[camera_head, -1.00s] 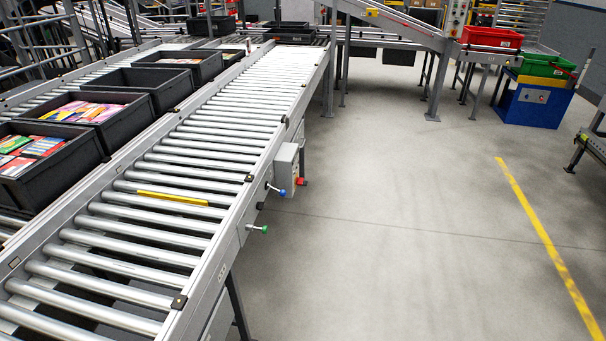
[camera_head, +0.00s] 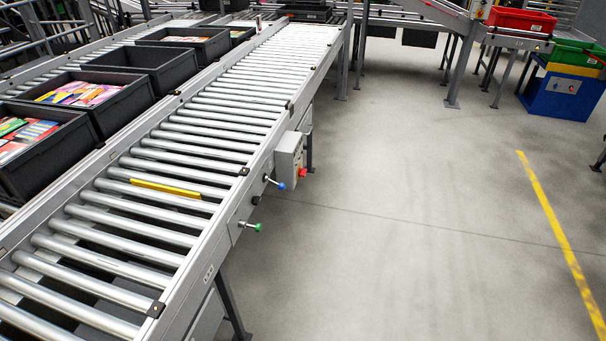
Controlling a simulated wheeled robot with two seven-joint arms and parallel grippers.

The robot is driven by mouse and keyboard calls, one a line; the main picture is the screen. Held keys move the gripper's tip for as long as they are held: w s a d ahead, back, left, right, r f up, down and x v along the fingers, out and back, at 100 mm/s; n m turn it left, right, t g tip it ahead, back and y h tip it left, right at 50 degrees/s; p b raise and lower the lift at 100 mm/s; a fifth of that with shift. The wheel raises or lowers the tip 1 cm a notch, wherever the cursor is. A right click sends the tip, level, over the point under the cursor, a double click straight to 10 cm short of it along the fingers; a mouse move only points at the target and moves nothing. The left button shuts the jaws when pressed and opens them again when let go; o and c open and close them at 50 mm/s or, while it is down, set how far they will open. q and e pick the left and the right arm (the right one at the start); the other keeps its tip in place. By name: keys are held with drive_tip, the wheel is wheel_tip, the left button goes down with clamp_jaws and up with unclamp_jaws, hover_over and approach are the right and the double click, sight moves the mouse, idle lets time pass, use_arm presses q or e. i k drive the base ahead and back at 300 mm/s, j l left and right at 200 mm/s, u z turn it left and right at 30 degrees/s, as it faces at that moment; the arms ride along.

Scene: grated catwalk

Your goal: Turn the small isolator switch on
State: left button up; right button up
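A small grey box (camera_head: 289,160) is mounted on the right side rail of the roller conveyor, with a red knob (camera_head: 303,172) low on its right face. It may be the isolator switch, but its on or off position is too small to tell. A blue-tipped lever (camera_head: 281,185) and a green-tipped lever (camera_head: 257,227) stick out of the same rail, nearer to me. A black knob (camera_head: 256,200) sits between them. Neither of my grippers shows in the view.
The roller conveyor (camera_head: 215,115) runs from lower left to the far middle, with a yellow bar (camera_head: 166,188) among its rollers. Dark totes (camera_head: 158,70) line its left. Open grey floor (camera_head: 400,220) with a yellow line (camera_head: 560,240) lies right. A blue stand (camera_head: 563,92) is far right.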

sight(302, 172)
drive_tip(key=i+l+u, duration=0.1)
drive_tip(key=i+l, duration=0.2)
drive_tip(key=i+l+u, duration=0.1)
drive_tip(key=i+l, duration=0.2)
drive_tip(key=l, duration=0.25)
drive_tip(key=i+l+u, duration=0.1)
drive_tip(key=i+l, duration=0.15)
drive_tip(key=l, duration=0.25)
